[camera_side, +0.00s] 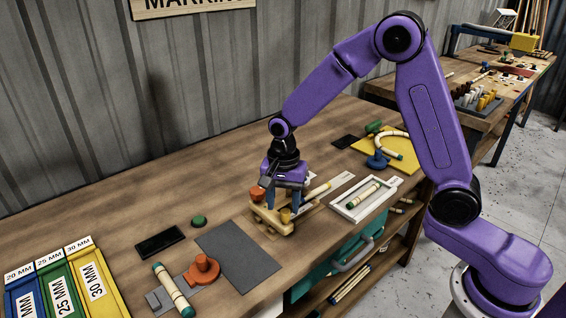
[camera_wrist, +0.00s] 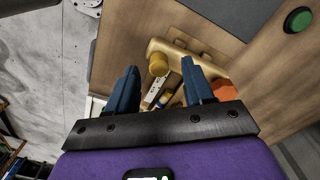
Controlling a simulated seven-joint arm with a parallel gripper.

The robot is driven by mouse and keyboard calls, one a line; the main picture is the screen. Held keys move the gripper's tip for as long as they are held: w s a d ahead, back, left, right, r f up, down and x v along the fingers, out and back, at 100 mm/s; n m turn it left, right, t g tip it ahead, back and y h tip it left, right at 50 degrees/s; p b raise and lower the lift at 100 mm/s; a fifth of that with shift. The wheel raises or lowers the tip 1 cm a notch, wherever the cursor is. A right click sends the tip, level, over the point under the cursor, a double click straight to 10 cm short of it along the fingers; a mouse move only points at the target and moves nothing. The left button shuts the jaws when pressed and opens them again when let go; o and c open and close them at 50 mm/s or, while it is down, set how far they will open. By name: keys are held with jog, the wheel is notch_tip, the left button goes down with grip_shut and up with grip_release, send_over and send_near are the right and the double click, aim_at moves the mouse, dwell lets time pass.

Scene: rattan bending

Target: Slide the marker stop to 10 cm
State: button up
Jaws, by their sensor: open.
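A pale wooden fixture (camera_side: 273,220) sits on the bench below my gripper (camera_side: 284,203). A yellow knob (camera_side: 285,215) stands at its near end, and an orange knob (camera_side: 257,194) is at its left. In the wrist view, the yellow knob (camera_wrist: 158,65) and a narrow pale strip (camera_wrist: 153,92) show between my blue fingers (camera_wrist: 163,80). The orange knob (camera_wrist: 223,90) is right of the right finger. My fingers are apart and point down, with nothing gripped between them. I cannot tell which part is the marker stop, or read any centimetre marks.
A white tray (camera_side: 338,209) holding a rattan piece is right of the fixture. A grey mat (camera_side: 238,262) lies to its left, with a green button (camera_side: 199,221) behind. An orange clamp (camera_side: 203,269) and a rattan piece (camera_side: 172,288) are farther left.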

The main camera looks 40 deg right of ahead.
notch_tip(320, 180, up, 15)
dwell(0.3)
jog(key=shift+s+a+f, duration=0.1)
jog(key=shift+f, duration=0.05)
jog(key=s+d+f+n, duration=0.2)
jog(key=s+n, duration=0.5)
jog(key=s, duration=0.2)
jog(key=s+d+f+n, duration=0.2)
jog(key=s+n, duration=0.6)
jog(key=s, duration=0.2)
jog(key=s+d+f+n, duration=0.2)
jog(key=s+n, duration=0.6)
jog(key=s, duration=0.1)
jog(key=shift+s+d, duration=0.25)
jog(key=shift+s, duration=0.05)
dwell(0.9)
